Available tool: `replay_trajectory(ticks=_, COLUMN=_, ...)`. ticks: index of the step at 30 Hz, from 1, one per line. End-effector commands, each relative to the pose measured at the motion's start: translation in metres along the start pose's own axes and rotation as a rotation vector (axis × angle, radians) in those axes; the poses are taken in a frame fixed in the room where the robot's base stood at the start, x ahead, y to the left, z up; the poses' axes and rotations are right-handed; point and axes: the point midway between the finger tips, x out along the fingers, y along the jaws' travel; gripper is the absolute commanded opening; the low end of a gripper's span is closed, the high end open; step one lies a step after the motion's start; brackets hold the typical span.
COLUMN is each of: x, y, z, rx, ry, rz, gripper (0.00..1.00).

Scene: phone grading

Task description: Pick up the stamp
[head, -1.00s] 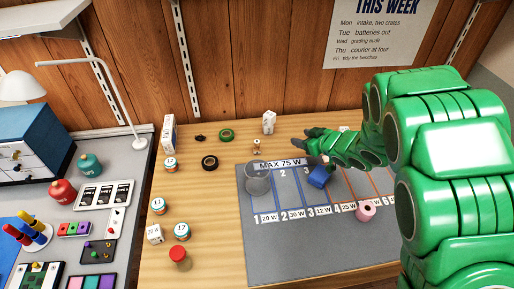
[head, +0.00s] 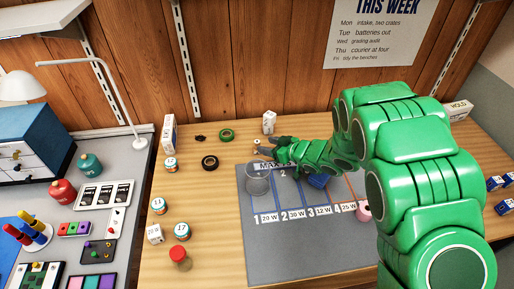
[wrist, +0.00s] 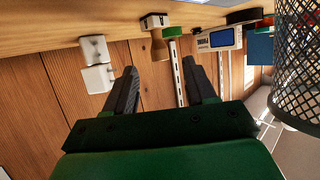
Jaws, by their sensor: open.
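The stamp (head: 256,148), with a small wooden handle, stands on the wooden bench near the back edge of the grey mat. In the wrist view it appears upside down, with its dark and pale base (wrist: 153,21) against the bench and its wooden handle (wrist: 160,46) pointing toward my jaws. My gripper (head: 279,146) is just right of the stamp in the head view. In the wrist view my gripper (wrist: 161,66) is open and empty, and the handle lies between the lines of the two fingers, beyond their tips.
A mesh cup (head: 258,185) stands on the mat (head: 290,245) and looms at the right of the wrist view. White blocks (head: 269,122) stand behind the stamp. Green tape (head: 226,134), black tape (head: 209,162) and an upright box (head: 168,133) are left of it.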

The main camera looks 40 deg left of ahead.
Motion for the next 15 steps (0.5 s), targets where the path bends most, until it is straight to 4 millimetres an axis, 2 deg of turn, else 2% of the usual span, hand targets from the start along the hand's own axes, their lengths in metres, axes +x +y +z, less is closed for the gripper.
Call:
replay_trajectory(ticks=9, x=0.037, y=-0.001, z=0.0, rx=-0.002, ry=0.0, rz=0.0, gripper=0.55)
replay_trajectory(ticks=15, x=0.04, y=0.0, z=0.001, rx=-0.001, ry=-0.001, rz=0.001, gripper=0.55)
